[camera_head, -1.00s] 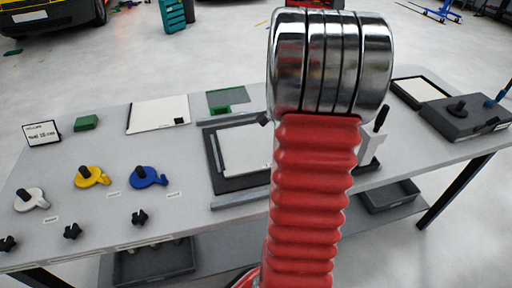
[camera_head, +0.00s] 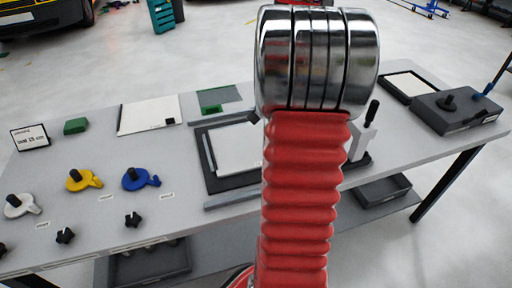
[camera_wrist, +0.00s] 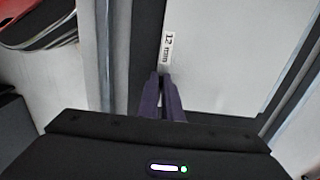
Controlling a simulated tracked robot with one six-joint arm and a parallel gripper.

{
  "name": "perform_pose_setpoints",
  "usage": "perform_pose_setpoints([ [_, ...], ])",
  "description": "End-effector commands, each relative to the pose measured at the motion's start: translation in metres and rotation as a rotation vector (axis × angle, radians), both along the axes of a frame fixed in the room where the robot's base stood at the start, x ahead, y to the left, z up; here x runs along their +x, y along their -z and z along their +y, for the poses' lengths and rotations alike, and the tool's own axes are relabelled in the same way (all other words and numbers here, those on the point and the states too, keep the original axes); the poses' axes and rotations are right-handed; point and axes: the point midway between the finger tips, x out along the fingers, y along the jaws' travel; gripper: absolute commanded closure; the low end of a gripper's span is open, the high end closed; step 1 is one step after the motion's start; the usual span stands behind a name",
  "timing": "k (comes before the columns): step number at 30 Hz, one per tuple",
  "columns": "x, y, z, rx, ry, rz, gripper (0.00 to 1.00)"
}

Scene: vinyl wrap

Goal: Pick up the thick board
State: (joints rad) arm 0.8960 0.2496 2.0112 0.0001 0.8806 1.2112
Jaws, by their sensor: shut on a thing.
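A pale board (camera_head: 236,148) lies on a dark framed base at the middle of the table, partly hidden by my arm. In the wrist view a pale board (camera_wrist: 225,62) fills the middle right, with a "12 mm" label (camera_wrist: 167,50) by its left edge. I take it for the thick board. My gripper (camera_wrist: 161,80) has its dark fingers close together at the board's lower left edge, just below the label, shut on it. My wrist housing hides the near part. The gripper is hidden behind my arm in the head view. I cannot tell whether the board is lifted.
Yellow (camera_head: 84,180), blue (camera_head: 140,179) and white (camera_head: 20,206) knobbed pieces stand at the left. A white sheet (camera_head: 148,115), a green block (camera_head: 76,126) and a sign (camera_head: 31,138) lie behind. A dark box (camera_head: 455,110) stands at the right.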

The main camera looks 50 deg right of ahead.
Motion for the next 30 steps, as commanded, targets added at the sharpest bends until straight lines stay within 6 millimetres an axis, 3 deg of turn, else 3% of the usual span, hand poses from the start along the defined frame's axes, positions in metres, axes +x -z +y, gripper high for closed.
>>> perform_pose_setpoints([
  [5,0.0,-0.003,0.0,-0.001,0.0,-0.001,1.0],
  [11,0.001,-0.022,-0.001,-0.002,0.0,-0.002,1.0],
  [17,0.001,-0.061,-0.001,-0.005,0.0,-0.004,1.0],
  [30,0.001,-0.171,-0.001,-0.005,0.0,-0.004,1.0],
])
